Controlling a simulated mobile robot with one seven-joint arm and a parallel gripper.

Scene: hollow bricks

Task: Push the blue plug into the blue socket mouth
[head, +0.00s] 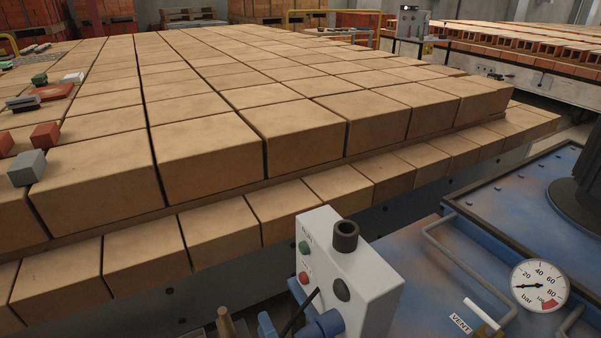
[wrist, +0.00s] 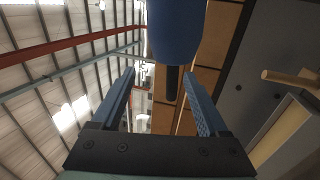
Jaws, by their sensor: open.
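In the wrist view a blue cylinder (wrist: 177,28), which looks like the blue plug, stands just beyond my fingertips with a short black stub (wrist: 172,82) towards me. My gripper (wrist: 160,76) is open, its two blue fingers either side of the stub and apart from it. In the head view a blue round part (head: 322,325) is at the lower front of a grey control box (head: 362,285), beside a black cable (head: 300,313). I cannot tell there where plug ends and socket begins. The socket mouth is hidden, and how deep the plug sits cannot be told.
The box has a green button, a red button and a black knob, with a black collar (head: 345,235) on top. A brass-coloured rod (head: 226,324) stands left of it. A pressure gauge (head: 539,285) and pipe handle (head: 465,268) are right. Stacked bricks (head: 205,150) fill the space behind.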

